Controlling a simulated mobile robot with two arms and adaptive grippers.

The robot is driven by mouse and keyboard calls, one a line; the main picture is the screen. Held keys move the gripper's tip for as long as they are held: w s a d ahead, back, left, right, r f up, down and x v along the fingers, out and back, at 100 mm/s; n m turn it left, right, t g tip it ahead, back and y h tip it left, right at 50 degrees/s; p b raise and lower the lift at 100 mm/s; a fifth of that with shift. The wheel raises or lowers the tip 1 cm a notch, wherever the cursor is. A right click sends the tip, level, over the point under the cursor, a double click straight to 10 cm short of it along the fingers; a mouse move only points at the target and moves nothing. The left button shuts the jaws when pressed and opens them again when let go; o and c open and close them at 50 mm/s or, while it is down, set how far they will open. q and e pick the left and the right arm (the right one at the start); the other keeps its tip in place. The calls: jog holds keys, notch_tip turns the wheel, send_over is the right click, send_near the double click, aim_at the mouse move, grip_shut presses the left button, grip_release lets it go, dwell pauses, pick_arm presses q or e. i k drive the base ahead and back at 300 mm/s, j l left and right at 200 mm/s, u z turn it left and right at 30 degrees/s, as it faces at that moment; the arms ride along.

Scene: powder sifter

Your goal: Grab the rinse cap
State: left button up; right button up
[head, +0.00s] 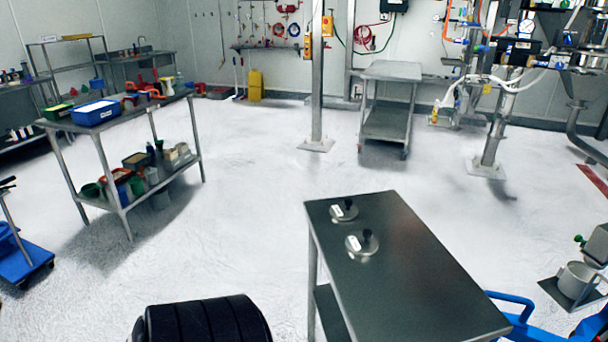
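Two round metal caps with dark knobs and small white labels lie on the steel table in the head view. One cap (344,212) is near the table's far left corner. The other cap (356,250) is nearer, slightly to the right. The labels are too small to read, so I cannot tell which is the rinse cap. Neither of my grippers shows in this view.
The steel table (420,275) is otherwise bare. A shelf table with a blue bin (97,113) stands at the left. A bare steel cart (392,70) and piping stand at the back. Blue carts (22,262) are at both sides. The middle floor is open.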

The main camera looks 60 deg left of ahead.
aim_at(346, 210)
jog(key=u, duration=1.75)
jog(key=i+j+z, duration=0.3)
jog(key=k+j, duration=0.05)
jog(key=j, duration=0.05)
